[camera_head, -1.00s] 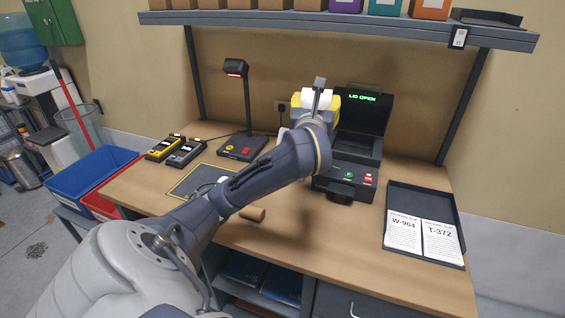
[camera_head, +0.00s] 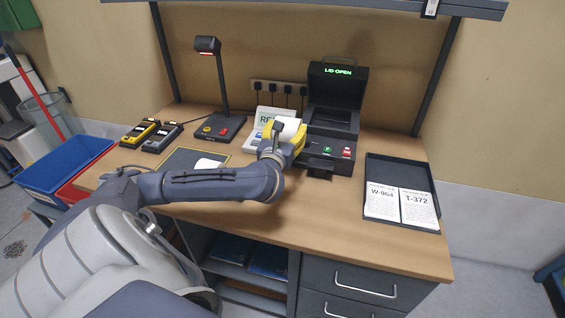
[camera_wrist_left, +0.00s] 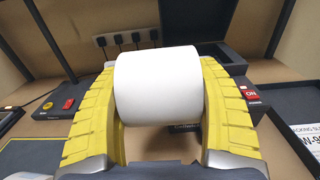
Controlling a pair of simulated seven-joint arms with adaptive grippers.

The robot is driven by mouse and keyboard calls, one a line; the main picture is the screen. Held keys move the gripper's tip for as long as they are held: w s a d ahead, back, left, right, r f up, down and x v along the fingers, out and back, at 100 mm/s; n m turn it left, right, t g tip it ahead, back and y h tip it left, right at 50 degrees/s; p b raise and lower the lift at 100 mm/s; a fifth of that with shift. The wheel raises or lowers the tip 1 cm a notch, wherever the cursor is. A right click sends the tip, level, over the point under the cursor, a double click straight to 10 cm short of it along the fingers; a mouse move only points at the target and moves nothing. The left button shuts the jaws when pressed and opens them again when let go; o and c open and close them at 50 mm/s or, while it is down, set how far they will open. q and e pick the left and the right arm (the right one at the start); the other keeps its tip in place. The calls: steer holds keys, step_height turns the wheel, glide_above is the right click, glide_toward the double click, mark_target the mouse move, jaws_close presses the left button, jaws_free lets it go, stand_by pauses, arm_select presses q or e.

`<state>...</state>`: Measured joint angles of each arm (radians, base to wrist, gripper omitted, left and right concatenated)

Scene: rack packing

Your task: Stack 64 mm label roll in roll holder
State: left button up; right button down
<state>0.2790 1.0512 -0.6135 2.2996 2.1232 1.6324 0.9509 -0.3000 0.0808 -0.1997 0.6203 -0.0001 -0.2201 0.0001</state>
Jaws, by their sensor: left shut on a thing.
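My left gripper (camera_head: 282,142) is shut on a white label roll (camera_head: 288,127), held in front of the printer's left side. In the left wrist view the roll (camera_wrist_left: 157,86) sits between the two yellow fingers of the gripper (camera_wrist_left: 160,95), its axis running across from finger to finger. The black label printer (camera_head: 333,110) stands at the back of the bench with its lid up and "LID OPEN" lit in green. The roll holder inside cannot be made out. My right gripper is not in view.
A scanner on a stand (camera_head: 218,128) and two handheld devices (camera_head: 160,138) stand to the left. A black tray (camera_head: 400,170) with two packing slips lies to the right. A white sign (camera_head: 270,117) stands behind the gripper. The bench front is mostly clear.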

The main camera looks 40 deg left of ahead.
arm_select(q)
step_height(320, 180, down, 14)
steer(key=shift+f, duration=0.25)
stand_by(0.5)
steer(key=shift+f, duration=0.2)
